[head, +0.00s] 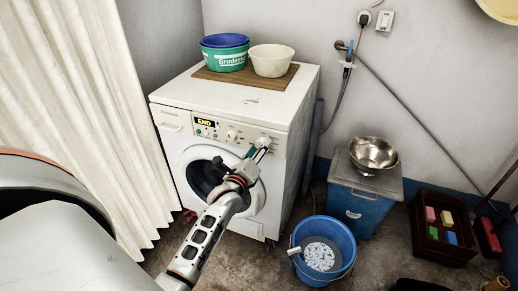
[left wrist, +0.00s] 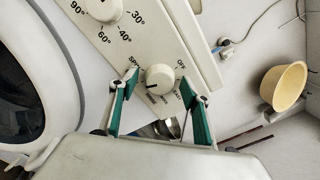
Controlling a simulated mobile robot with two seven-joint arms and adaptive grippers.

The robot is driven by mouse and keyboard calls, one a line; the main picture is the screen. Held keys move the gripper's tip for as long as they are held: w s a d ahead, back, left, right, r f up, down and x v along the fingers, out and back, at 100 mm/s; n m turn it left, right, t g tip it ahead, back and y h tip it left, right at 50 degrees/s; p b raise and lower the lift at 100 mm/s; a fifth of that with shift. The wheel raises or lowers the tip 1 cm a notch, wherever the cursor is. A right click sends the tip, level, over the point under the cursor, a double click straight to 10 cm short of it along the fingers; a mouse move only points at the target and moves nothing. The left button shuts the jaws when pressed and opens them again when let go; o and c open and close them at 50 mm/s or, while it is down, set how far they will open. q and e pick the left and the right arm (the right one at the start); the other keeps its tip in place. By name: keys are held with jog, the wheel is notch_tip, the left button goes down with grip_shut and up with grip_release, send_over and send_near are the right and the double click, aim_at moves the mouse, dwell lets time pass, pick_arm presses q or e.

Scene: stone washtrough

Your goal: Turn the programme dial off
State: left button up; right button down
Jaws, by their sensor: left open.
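The programme dial (left wrist: 160,78) is a round cream knob on the washing machine's control panel (left wrist: 190,40). In the left wrist view its dark pointer mark lies toward the lower left, away from the printed OFF at the upper right. In the head view the dial (head: 264,141) is at the panel's right end, partly behind my gripper. My left gripper (head: 259,153) is open in front of it. In the left wrist view its green-padded fingers (left wrist: 160,84) stand either side of the dial, with gaps visible. Whether they touch it I cannot tell. My right gripper is not in view.
The temperature knob (left wrist: 103,8) sits beside the dial. The washing machine (head: 285,165) carries basins (head: 271,61) on a board. A blue bucket (head: 341,232), a blue bin (head: 360,205) with a steel bowl (head: 373,154), and a dark crate (head: 430,249) stand to the right. A curtain (head: 80,110) hangs left.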

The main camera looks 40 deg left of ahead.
pick_arm(q)
jog(key=c, duration=1.1)
jog(key=shift+r, duration=0.1)
